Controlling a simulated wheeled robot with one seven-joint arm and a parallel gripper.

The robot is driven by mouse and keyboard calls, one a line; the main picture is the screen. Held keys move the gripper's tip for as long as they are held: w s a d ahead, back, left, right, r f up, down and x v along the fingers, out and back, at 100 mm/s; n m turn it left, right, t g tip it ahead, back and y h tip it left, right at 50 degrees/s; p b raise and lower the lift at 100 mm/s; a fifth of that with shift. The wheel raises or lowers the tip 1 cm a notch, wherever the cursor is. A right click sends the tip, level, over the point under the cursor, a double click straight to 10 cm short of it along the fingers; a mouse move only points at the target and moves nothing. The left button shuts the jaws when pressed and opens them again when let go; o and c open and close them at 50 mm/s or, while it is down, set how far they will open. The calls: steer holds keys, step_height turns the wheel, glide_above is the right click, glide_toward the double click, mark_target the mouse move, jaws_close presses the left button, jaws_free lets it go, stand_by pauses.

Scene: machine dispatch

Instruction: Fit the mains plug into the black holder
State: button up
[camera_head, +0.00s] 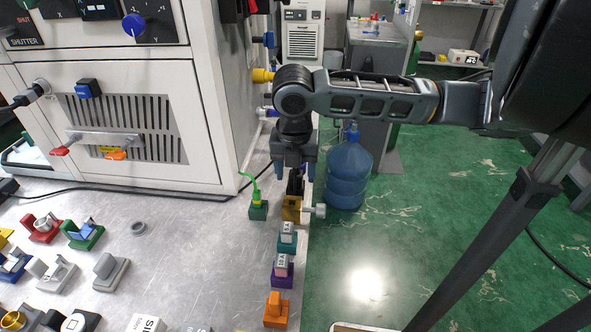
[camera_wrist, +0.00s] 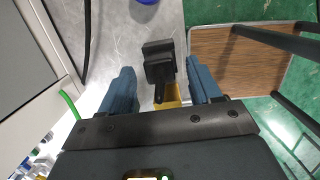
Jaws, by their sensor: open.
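A black plug-like piece (camera_wrist: 159,62), which looks like the mains plug, stands in a yellow holder (camera_wrist: 172,96). In the head view the black piece (camera_head: 295,184) rises from the yellow holder (camera_head: 291,208) at the table's right edge, partly hidden by my gripper. My gripper (camera_head: 294,172) is open and points down over it. In the wrist view my gripper (camera_wrist: 162,84) has one blue finger on each side of the black piece, with gaps on both sides. A dark holder (camera_head: 52,319), perhaps the black holder, shows at the lower left, partly cut off.
A green holder (camera_head: 258,212) with a green-cabled plug stands just left of the yellow one. Teal (camera_head: 287,246), purple (camera_head: 282,279) and orange (camera_head: 276,312) holders line the edge nearer. A white machine cabinet (camera_head: 125,120) rises behind. The table's middle is mostly clear.

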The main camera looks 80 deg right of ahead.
steer(key=shift+r, duration=0.1)
stand_by(0.4)
steer(key=shift+r+p, duration=1.35)
steer(key=shift+r, duration=0.35)
